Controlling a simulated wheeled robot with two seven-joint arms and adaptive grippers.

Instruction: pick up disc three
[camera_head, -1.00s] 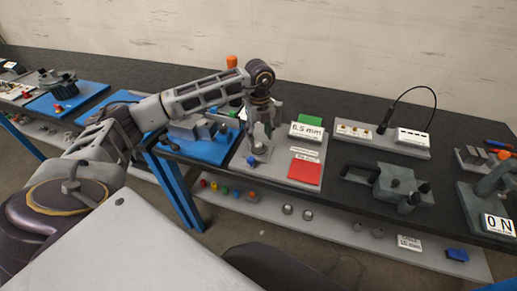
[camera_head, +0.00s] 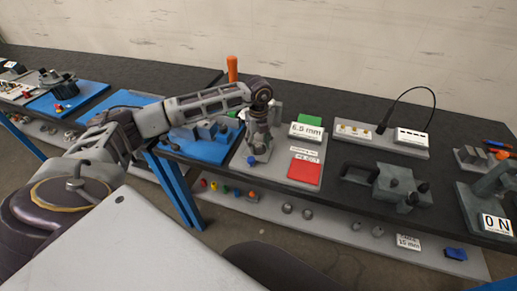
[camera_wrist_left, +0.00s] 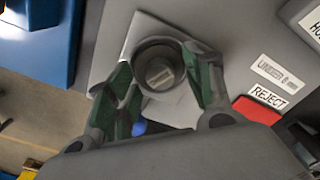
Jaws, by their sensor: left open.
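My left gripper (camera_head: 257,153) points down over the grey gauge plate in the head view. In the left wrist view the left gripper (camera_wrist_left: 160,66) is open, one green-padded finger on each side of a round dark holder (camera_wrist_left: 155,50). A small grey disc with a pale label (camera_wrist_left: 159,73) shows in its middle. The label is too blurred to read, so I cannot tell whether this is disc three. I cannot tell if the fingers touch the holder. In the head view the gripper hides this spot. My right gripper is not in view.
A red reject pad (camera_head: 304,172), a green pad (camera_head: 310,121) and a display reading 6.5 mm (camera_head: 306,132) sit right of the gripper. A small blue knob (camera_head: 251,160) is close to it. A blue fixture board (camera_head: 206,150) lies left. A lower shelf holds several small parts.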

